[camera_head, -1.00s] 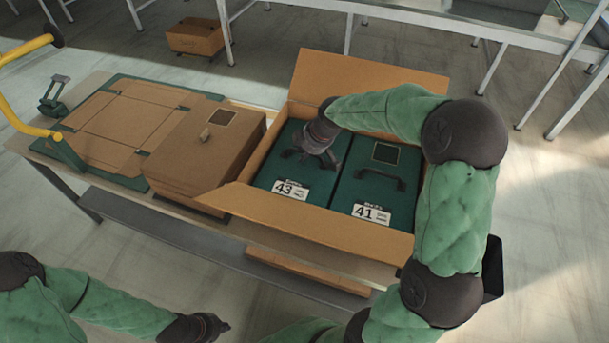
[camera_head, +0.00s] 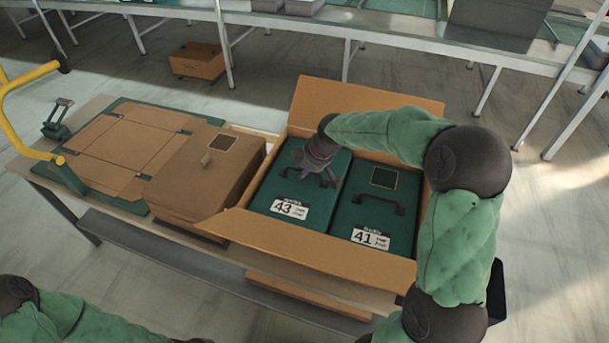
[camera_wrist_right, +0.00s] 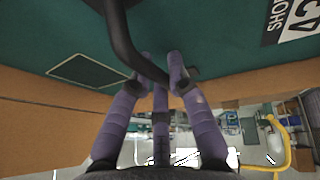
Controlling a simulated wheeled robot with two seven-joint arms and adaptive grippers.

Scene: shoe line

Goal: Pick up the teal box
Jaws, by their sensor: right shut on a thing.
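Two teal boxes stand side by side in an open cardboard carton (camera_head: 333,238). The left teal box (camera_head: 262,195) has a label reading 43, and the right teal box (camera_head: 350,205) one reading 41. My right gripper (camera_head: 318,174) is over the 43 box and shut on its dark handle (camera_wrist_right: 122,38). The right wrist view shows the fingers (camera_wrist_right: 165,80) around the handle, close to the teal lid. The 43 box looks slightly raised against the 41 box. My left gripper is out of view; only its arm (camera_head: 80,325) shows at the bottom left.
A closed brown box (camera_head: 195,175) stands left of the carton. Further left are a flat cardboard sheet (camera_head: 120,145) on a green frame and a yellow bar (camera_head: 12,120). The carton's flaps stand open. Metal racks (camera_head: 400,35) stand behind.

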